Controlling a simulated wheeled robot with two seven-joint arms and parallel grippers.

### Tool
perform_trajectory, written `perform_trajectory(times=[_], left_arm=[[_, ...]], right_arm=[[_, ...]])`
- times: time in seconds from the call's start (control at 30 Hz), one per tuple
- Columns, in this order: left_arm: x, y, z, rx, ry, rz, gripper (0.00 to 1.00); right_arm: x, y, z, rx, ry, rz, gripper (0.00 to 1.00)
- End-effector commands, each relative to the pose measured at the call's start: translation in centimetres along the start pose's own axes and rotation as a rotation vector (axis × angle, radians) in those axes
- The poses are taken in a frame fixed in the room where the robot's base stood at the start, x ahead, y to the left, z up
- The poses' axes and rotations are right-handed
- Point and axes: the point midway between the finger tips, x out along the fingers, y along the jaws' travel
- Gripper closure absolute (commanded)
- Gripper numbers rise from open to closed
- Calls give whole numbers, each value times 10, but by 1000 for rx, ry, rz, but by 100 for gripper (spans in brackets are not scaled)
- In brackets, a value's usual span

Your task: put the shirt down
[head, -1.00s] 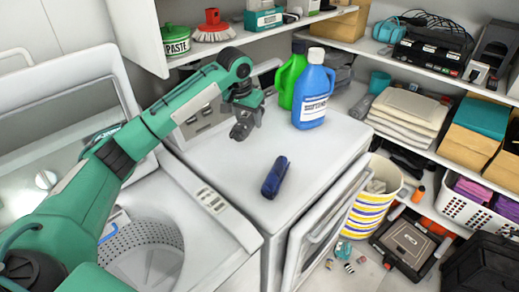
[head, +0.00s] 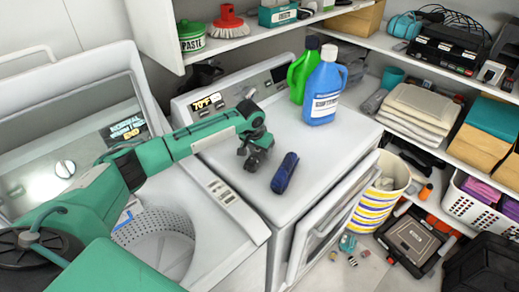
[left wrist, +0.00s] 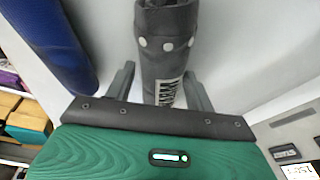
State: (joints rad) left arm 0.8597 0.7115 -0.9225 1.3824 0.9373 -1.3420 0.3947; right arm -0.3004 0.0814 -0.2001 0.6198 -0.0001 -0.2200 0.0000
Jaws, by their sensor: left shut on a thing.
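My left gripper (head: 256,148) is low over the white machine top (head: 335,150), just left of a navy blue rolled cloth (head: 285,172). In the left wrist view the gripper (left wrist: 160,82) has its dark fingers on either side of a dark grey rolled thing (left wrist: 165,45), with pale round dots and white lettering. I take this to be the shirt; it is held between the fingers. In the head view it blends with the dark gripper, so I cannot tell whether it touches the top. My right gripper is out of view.
A blue bottle (head: 323,90) and a green bottle (head: 301,72) stand at the back of the machine top. Its right and front areas are clear. The open washer drum (head: 160,235) is to the left. A striped basket (head: 375,205) stands on the right.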

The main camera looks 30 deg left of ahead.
Motion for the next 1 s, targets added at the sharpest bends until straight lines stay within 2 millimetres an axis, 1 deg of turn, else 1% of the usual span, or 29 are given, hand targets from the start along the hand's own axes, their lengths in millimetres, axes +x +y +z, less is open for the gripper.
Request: perform_trajectory(times=[0.27, 0.3, 0.37, 0.4, 0.67, 0.77, 0.87, 1.0], left_arm=[[2, 0, 0, 0, 0, 1, 72], [2, 0, 0, 0, 0, 0, 38], [2, 0, 0, 0, 0, 0, 26], [2, 0, 0, 0, 0, 0, 23], [1, 0, 0, 0, 0, 0, 23], [-4, -1, 0, 0, 0, -1, 23], [-18, -1, 0, 0, 2, -1, 23], [-48, -1, -1, 0, 3, 0, 23]], right_arm=[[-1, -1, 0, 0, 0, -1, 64], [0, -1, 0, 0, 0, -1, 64], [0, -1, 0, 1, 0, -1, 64], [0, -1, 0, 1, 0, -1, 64], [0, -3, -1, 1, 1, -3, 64], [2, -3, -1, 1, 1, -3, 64], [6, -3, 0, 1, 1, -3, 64], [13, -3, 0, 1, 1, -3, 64]])
